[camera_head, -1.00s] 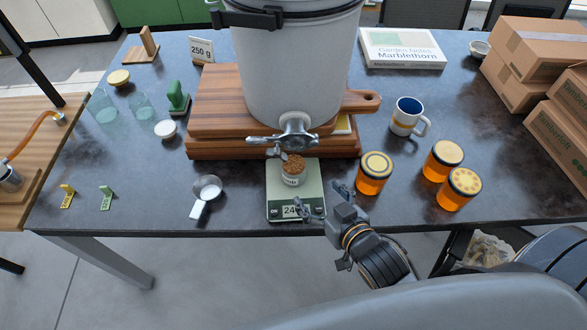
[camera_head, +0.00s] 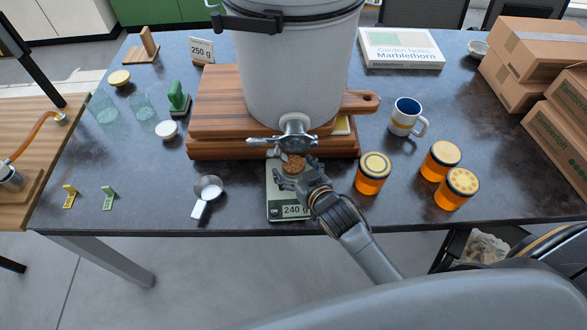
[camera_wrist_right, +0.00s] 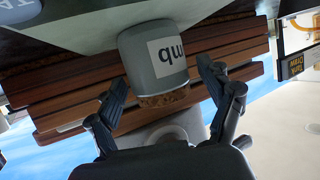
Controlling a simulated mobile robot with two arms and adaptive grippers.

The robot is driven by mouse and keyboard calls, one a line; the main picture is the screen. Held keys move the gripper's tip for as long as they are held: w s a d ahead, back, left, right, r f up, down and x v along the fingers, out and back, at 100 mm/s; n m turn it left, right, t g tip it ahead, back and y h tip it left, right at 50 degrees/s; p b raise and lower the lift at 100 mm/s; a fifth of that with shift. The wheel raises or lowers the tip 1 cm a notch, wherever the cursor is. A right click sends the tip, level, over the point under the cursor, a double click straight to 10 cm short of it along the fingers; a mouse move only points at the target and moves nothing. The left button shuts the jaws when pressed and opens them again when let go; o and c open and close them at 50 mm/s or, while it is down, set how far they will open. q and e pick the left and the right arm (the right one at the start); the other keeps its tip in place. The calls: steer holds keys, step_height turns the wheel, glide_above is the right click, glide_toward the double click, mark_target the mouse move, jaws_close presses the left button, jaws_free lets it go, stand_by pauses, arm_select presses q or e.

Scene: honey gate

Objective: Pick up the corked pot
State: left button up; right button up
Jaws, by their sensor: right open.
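The corked pot is a small pale grey pot with a rough brown cork top (camera_head: 294,163) and stands on the kitchen scale (camera_head: 275,207) under the bucket's tap. In the right wrist view the pot (camera_wrist_right: 153,48) appears upside down, with part of a dark-lettered label showing. My right gripper (camera_head: 298,174) is open at the pot, and its fingers hide most of the pot's body in the head view. In the wrist view the open fingers (camera_wrist_right: 163,76) lie on either side of the pot's corked end, with visible gaps. My left gripper is not in view.
The white bucket (camera_head: 295,80) with its metal tap (camera_head: 294,136) stands on wooden boards (camera_head: 215,105) just behind the pot. Amber jars (camera_head: 373,172) stand close on the right, near a mug (camera_head: 407,117). A white-handled scoop (camera_head: 207,192) lies left of the scale.

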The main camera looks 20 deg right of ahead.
steer(key=shift+w+a+f, duration=0.1)
steer(key=shift+w+f, duration=0.05)
steer(key=shift+w, duration=0.15)
steer(key=c, duration=1.4)
steer(key=shift+c, duration=0.2)
